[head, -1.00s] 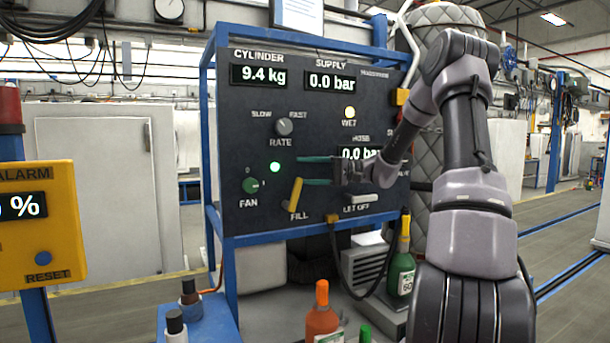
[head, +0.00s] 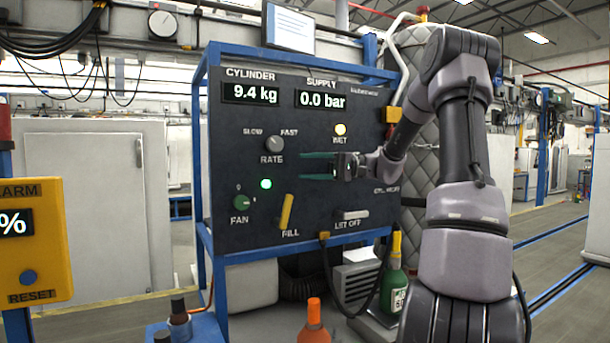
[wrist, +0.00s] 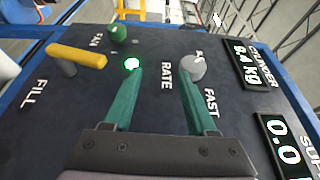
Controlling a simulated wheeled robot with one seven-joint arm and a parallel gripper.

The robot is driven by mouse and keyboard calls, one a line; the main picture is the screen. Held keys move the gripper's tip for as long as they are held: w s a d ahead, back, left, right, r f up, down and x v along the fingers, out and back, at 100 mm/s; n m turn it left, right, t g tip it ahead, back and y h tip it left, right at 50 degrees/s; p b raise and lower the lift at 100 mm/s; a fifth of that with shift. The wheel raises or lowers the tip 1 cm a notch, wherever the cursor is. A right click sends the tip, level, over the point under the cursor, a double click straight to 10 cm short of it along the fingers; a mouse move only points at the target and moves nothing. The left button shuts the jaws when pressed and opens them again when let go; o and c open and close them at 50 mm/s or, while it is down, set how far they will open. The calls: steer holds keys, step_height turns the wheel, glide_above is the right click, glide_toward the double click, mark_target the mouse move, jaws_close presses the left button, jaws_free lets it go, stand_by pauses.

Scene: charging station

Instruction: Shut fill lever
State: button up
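The yellow fill lever (head: 287,211) sits low on the dark panel above the FILL label. It stands nearly upright in the head view, leaning slightly right at its top. In the wrist view the lever (wrist: 77,56) lies across the upper left, clear of the fingers. My gripper (head: 303,166) is open and empty in front of the panel, above and right of the lever. Its two green fingers also show apart in the wrist view (wrist: 160,74), pointing toward the green light and the RATE knob. I see no contact with the lever.
The panel (head: 230,155) carries the RATE knob (head: 275,143), a green FAN knob (head: 241,202), a lit green light (head: 266,184) and a pale LET OFF lever (head: 351,215). The supply display (head: 323,98) reads 0.0 bar. Bottles, including an orange one (head: 314,330), stand below.

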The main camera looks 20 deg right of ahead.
steer(key=shift+s+d+r, duration=0.2)
steer(key=shift+d+r, duration=0.05)
steer(key=shift+r, duration=0.45)
steer(key=shift+s+d+r, duration=0.2)
steer(key=shift+d+r, duration=0.05)
steer(key=shift+r, duration=0.4)
steer(key=shift+s+d+r, duration=0.2)
steer(key=shift+d+r, duration=0.05)
steer(key=shift+r, duration=0.45)
